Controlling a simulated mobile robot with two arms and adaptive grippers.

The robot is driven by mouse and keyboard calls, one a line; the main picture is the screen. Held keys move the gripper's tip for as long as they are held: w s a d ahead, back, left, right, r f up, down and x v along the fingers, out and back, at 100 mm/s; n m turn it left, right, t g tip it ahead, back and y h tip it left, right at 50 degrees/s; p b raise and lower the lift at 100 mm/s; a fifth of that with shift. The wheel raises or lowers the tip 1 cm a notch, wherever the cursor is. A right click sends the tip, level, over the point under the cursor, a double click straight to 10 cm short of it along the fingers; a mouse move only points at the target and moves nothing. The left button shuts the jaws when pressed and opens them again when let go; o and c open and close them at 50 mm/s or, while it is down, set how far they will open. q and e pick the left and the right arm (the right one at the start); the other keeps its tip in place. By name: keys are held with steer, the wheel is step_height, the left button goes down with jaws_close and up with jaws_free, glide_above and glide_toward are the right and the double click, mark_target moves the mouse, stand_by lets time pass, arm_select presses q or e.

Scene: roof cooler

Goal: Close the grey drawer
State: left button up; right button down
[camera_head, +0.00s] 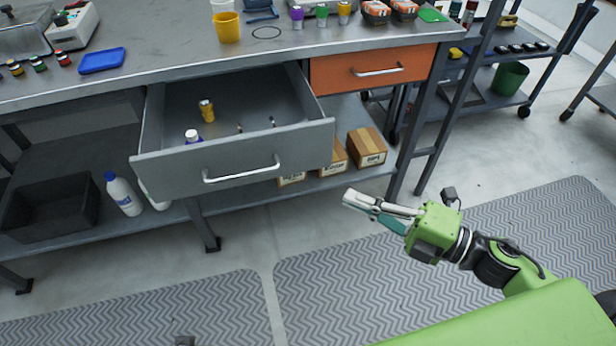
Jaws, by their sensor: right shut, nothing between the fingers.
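The grey drawer (228,150) is pulled open under the metal workbench, left of the orange drawer. Its front carries a silver bar handle (242,170). My right gripper (362,203) is shut and empty. It points left, to the right of the drawer front and apart from it, over the floor. My left gripper is not in the view.
The orange drawer (345,74) is closed. The bench top (170,62) holds a blue tray and several cups. Cardboard boxes (367,147), a white bottle (124,196) and a black bin (48,212) stand on the lower shelf. Grey mats (170,318) cover the floor in front.

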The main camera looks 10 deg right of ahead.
glide_toward(286, 158)
steer(key=w+a, duration=0.2)
steer(key=a, duration=0.2)
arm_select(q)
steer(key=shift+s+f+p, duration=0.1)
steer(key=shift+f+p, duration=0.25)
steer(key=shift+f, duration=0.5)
arm_select(e)
steer(key=shift+w+a, duration=0.15)
steer(key=shift+w, duration=0.8)
